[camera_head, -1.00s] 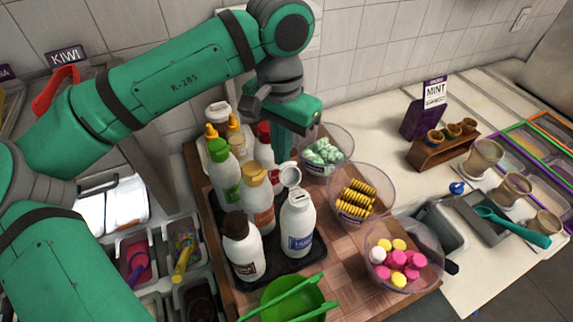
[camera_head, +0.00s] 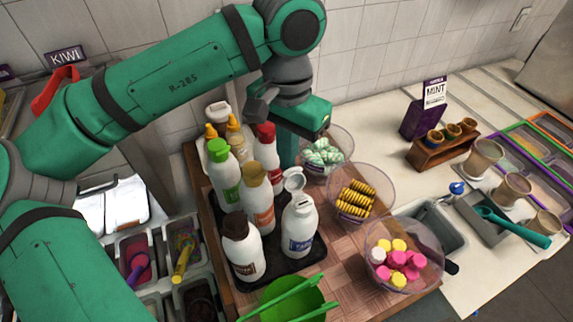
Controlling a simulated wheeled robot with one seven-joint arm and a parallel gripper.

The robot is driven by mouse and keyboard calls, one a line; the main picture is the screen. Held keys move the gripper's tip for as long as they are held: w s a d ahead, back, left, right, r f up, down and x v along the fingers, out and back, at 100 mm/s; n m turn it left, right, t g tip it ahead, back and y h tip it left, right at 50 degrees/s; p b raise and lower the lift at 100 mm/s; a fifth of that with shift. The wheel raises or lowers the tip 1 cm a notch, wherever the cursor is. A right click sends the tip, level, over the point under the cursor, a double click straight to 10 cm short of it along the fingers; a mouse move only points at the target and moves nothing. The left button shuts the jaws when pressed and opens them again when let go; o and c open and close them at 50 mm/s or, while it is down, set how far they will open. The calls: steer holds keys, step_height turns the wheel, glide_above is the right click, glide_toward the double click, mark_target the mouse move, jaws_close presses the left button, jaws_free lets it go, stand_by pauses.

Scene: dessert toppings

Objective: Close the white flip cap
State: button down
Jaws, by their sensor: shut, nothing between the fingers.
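The white flip cap (camera_head: 294,181) stands open, its round lid raised at the back of the white bottle with a blue label (camera_head: 299,230). This bottle is upright at the front right of the black tray (camera_head: 284,267). My gripper (camera_head: 287,152) points down behind the cap, near the red-capped bottle (camera_head: 266,150) and the bowl of mint-coloured sweets. Its fingers are shut and look empty; the tips are partly hidden behind the bottles. I cannot tell whether they touch the lid.
Several other bottles, with green, orange, brown and yellow tops, crowd the tray to the left. Clear bowls of mint sweets (camera_head: 322,152), striped yellow sweets (camera_head: 356,198) and pink sweets (camera_head: 402,263) stand to the right. A green bowl with tongs (camera_head: 287,300) is in front.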

step_height(320, 180, up, 8)
stand_by(0.8)
stand_by(0.3)
